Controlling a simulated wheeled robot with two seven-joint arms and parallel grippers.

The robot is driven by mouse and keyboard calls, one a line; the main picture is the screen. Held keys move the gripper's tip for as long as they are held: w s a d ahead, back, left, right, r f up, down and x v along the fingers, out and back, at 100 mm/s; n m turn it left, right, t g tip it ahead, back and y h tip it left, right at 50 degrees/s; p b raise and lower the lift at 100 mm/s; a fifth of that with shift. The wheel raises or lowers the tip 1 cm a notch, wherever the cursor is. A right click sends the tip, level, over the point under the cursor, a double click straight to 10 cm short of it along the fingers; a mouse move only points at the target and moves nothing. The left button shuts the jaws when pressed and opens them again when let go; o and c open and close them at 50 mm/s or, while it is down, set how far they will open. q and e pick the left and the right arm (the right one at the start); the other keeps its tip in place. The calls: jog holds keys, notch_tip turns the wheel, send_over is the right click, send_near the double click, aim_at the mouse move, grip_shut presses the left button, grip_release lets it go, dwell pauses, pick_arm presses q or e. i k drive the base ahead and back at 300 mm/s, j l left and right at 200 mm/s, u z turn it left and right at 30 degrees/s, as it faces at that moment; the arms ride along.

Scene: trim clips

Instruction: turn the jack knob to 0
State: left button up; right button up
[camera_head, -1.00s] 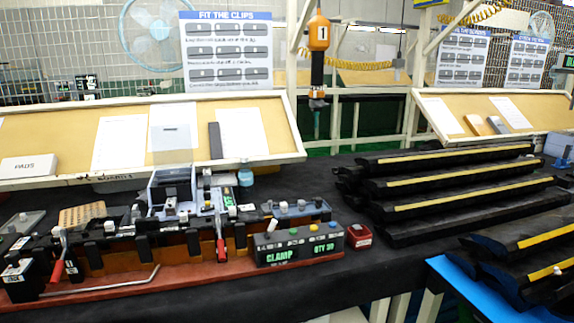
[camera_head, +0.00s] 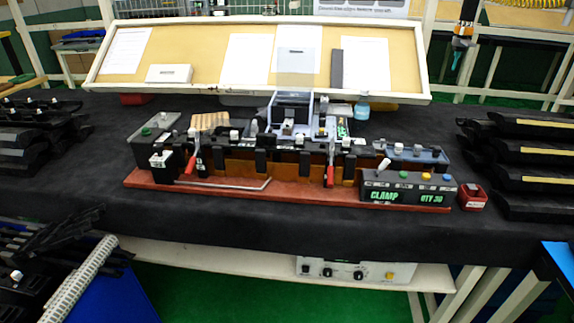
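Neither gripper is in view. A long fixture on a red-brown base (camera_head: 230,192) stands on the black table, with white knobs and two red-handled clamps (camera_head: 331,172) along it. A black display box (camera_head: 408,190) at its right end shows "CLAMP" in green and has coloured buttons and a white-tipped lever on top. A pale control box (camera_head: 356,271) with dark knobs and a yellow one sits below the tabletop. No label reading "jack" is legible, so I cannot tell which knob is the jack knob or its setting.
Stacked black trim pieces (camera_head: 535,152) lie at the right, and more (camera_head: 35,130) at the left. A tilted board with papers (camera_head: 215,62) stands behind the fixture. A small red bin (camera_head: 472,197) is beside the display box. The table front (camera_head: 300,222) is clear.

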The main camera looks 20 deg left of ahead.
aim_at(159, 148)
jog(key=u, duration=1.55)
jog(key=j, duration=0.1)
